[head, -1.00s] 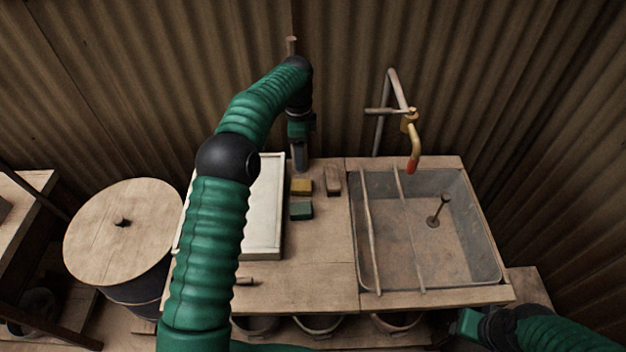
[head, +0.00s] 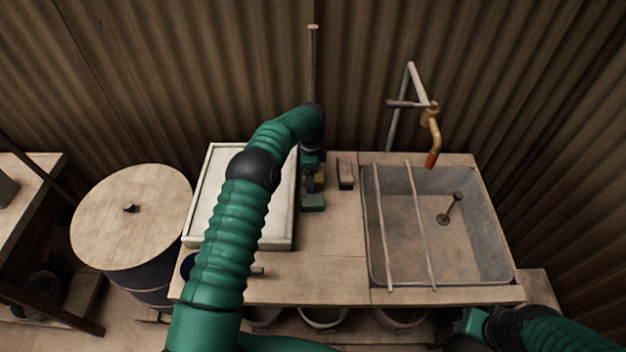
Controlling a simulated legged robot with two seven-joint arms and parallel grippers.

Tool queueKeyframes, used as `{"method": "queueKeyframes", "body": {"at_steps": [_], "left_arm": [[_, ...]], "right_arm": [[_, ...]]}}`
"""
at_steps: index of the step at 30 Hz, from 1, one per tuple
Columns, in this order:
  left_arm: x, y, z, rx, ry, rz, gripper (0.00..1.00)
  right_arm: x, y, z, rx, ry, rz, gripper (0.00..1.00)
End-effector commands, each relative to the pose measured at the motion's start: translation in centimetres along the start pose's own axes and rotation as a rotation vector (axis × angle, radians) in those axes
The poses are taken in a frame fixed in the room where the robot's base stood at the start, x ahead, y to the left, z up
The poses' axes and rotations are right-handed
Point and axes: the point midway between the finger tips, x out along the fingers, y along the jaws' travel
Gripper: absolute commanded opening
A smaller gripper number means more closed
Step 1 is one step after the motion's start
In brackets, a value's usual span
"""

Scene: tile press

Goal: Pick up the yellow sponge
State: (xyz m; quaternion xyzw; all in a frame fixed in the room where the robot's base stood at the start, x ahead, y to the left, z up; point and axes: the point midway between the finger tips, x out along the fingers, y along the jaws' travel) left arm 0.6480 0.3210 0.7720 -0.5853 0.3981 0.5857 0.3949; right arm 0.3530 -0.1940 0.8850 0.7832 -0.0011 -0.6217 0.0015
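The yellow sponge (head: 321,179) lies on the wooden bench top, left of the sink, and is mostly hidden by my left gripper. My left gripper (head: 311,180) points down right at the sponge, just behind the green sponge (head: 313,202). The view is too small and covered to tell whether its fingers are open or closed around the yellow sponge. My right gripper (head: 469,322) is low at the right, in front of the bench edge and away from the sponges. Its finger state is unclear.
A brown block (head: 345,172) lies right of the sponges. A white tray (head: 219,168) is to the left, partly under my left arm. The sink (head: 476,262) with two rods and a tap (head: 432,130) stands right. The bench's front middle is clear.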

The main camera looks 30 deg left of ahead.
Motion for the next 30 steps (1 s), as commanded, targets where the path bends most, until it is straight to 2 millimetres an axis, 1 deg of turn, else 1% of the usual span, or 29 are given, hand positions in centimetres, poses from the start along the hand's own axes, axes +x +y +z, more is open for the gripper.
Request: {"method": "queueKeyframes", "body": {"at_steps": [6,7,21,22,27,30], "left_arm": [[0.25,0.04,-0.12,0.000,-0.001,-0.002,0.71],[0.25,0.04,-0.14,0.000,-0.001,-0.002,0.70],[0.24,0.00,-0.02,0.000,0.000,-0.001,0.08],[0.24,0.00,-0.02,0.000,0.000,-0.001,0.06],[0.24,-0.01,0.00,0.000,0.000,-0.001,0.06],[-0.44,-0.04,0.00,0.000,0.000,-0.002,0.06]], "right_arm": [[0.01,0.00,0.00,0.000,0.000,0.000,0.36],[0.01,0.00,0.00,0.000,0.000,0.000,0.36],[0.01,0.00,0.00,0.000,0.000,0.000,0.36],[0.01,0.00,0.00,0.000,0.000,0.000,0.36],[0.01,0.00,0.00,0.000,0.000,0.000,0.36],[-0.03,0.00,-0.01,0.000,0.000,0.000,0.36]]}}
